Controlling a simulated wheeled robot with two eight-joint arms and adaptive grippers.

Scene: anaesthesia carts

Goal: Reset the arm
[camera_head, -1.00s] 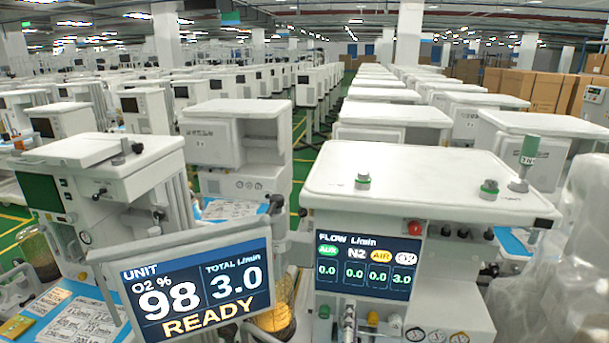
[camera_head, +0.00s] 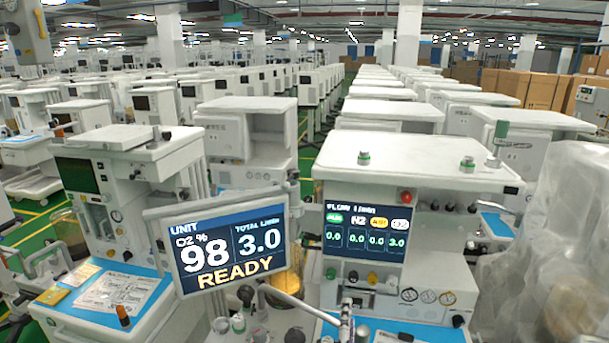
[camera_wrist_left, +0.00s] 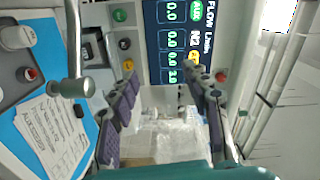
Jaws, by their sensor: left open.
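My left gripper (camera_wrist_left: 160,72) is open and empty in the left wrist view, its two dark jointed fingers spread apart. Beyond the fingers is the front of an anaesthesia cart with a flow display (camera_wrist_left: 180,40), turned sideways in that view. The same flow display (camera_head: 366,232) shows in the head view, on the white cart (camera_head: 400,160) at centre right. I see no contact between the fingers and the cart. My right gripper is not in either view.
A tilted monitor (camera_head: 222,245) reading READY stands left of the flow display. A blue work surface (camera_head: 150,315) with papers (camera_head: 112,292) lies at lower left. A plastic-wrapped bulk (camera_head: 535,240) stands at right. Rows of carts fill the background.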

